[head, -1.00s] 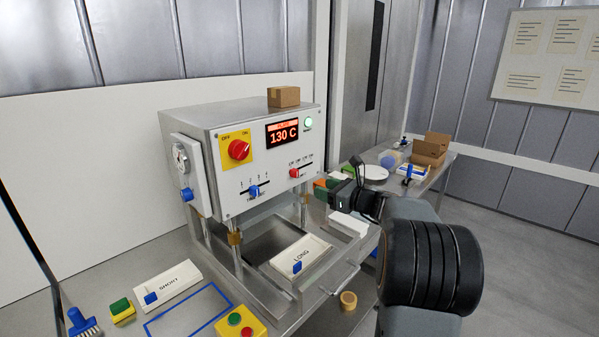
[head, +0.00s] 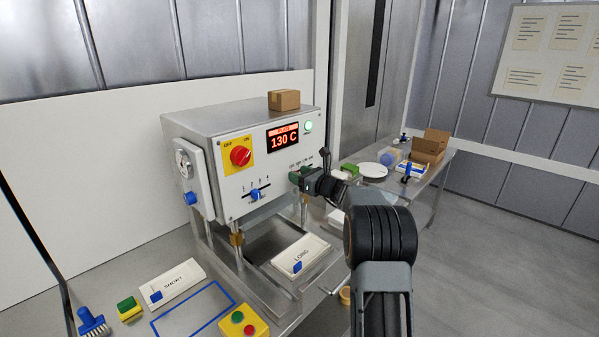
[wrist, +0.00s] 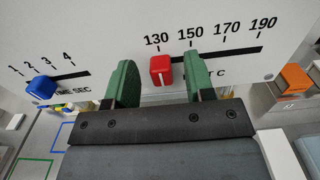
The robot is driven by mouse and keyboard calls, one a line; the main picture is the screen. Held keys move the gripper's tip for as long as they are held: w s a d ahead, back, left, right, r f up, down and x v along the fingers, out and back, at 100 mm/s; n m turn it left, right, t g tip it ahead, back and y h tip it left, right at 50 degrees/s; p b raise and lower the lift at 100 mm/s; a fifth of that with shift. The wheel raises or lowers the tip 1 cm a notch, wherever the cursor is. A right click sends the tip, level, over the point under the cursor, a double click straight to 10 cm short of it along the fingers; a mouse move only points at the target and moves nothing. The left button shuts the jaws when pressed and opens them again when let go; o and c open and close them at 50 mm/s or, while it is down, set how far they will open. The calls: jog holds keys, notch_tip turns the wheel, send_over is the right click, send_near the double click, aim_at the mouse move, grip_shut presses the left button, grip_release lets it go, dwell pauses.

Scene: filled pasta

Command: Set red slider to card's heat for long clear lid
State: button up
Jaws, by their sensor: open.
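The red slider (wrist: 161,70) stands at the 130 mark of its slot, which is labelled 130, 150, 170 and 190, in the wrist view. My gripper (wrist: 160,80) is open, with one green finger on each side of the slider; whether either finger touches it I cannot tell. In the head view my gripper (head: 303,180) is at the machine's front panel and hides the slider. The display (head: 284,138) reads 130 C. The plate marked LONG (head: 301,256) lies in the machine's drawer. No readable heat card shows; the papers on the wall board (head: 545,55) are too small to read.
The blue time slider (wrist: 41,87) sits left of my fingers, near mark 2. A red knob (head: 240,155) is on the yellow plate. A cardboard box (head: 284,99) stands on the machine. The SHORT plate (head: 171,283) and a button box (head: 243,325) lie in front.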

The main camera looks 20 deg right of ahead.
jog(key=shift+w+a, duration=0.15)
jog(key=shift+w, duration=0.1)
grip_shut()
dwell(0.4)
